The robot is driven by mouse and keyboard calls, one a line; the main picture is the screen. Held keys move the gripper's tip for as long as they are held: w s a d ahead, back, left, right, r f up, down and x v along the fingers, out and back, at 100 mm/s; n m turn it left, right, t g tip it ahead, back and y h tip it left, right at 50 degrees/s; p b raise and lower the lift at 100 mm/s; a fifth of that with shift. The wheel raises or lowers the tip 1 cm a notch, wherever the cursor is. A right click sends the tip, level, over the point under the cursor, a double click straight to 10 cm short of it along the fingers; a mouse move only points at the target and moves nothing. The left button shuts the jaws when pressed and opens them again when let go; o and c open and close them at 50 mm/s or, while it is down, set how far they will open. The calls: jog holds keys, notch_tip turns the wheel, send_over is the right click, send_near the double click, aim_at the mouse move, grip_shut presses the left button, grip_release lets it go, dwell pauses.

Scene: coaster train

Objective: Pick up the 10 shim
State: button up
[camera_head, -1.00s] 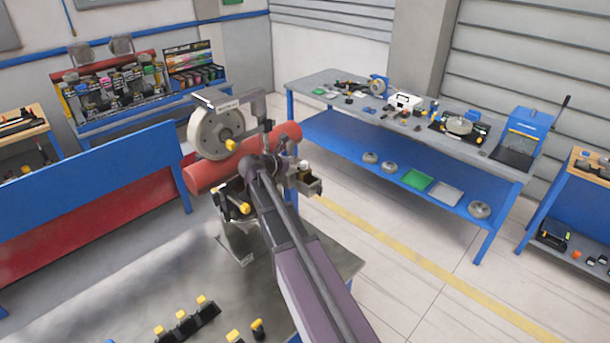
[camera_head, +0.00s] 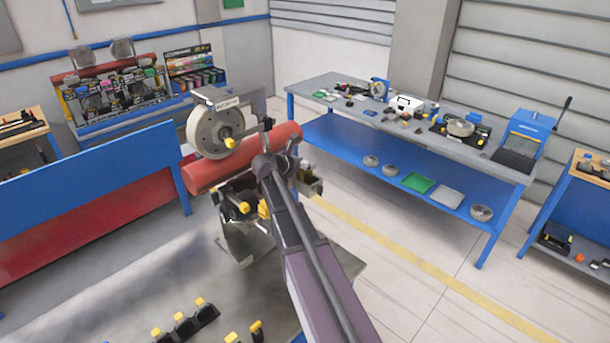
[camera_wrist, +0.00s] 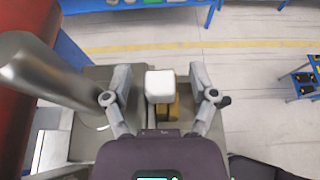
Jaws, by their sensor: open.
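In the wrist view, a white-capped block (camera_wrist: 160,86) with a yellow-brown part below it stands between the fingers of my gripper (camera_wrist: 160,74). I cannot read a mark on it, so I cannot tell whether it is the 10 shim. My gripper is open, one finger on each side of the block, with gaps showing. In the head view, my gripper (camera_head: 289,160) is beside the red cylinder, above a small dark open box (camera_head: 310,186). My arm partly hides this spot, and no shim can be made out there.
The red cylinder (camera_head: 205,176) and a grey wheel (camera_head: 212,134) are close to my gripper's left. A grey post (camera_wrist: 45,72) stands at left in the wrist view. Yellow-topped black parts (camera_head: 185,325) are on the near table. A blue workbench (camera_head: 425,160) stands beyond open floor.

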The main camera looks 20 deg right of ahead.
grip_shut()
dwell(0.3)
jog(key=shift+r, duration=0.15)
notch_tip(320, 180, up, 7)
jog(key=p, duration=0.7)
jog(key=s+a, duration=0.3)
jog(key=a, duration=0.5)
jog(key=s+a, duration=0.3)
jog(key=a, duration=0.6)
jog(key=shift+f, duration=0.2)
jog(key=shift+s, duration=0.1)
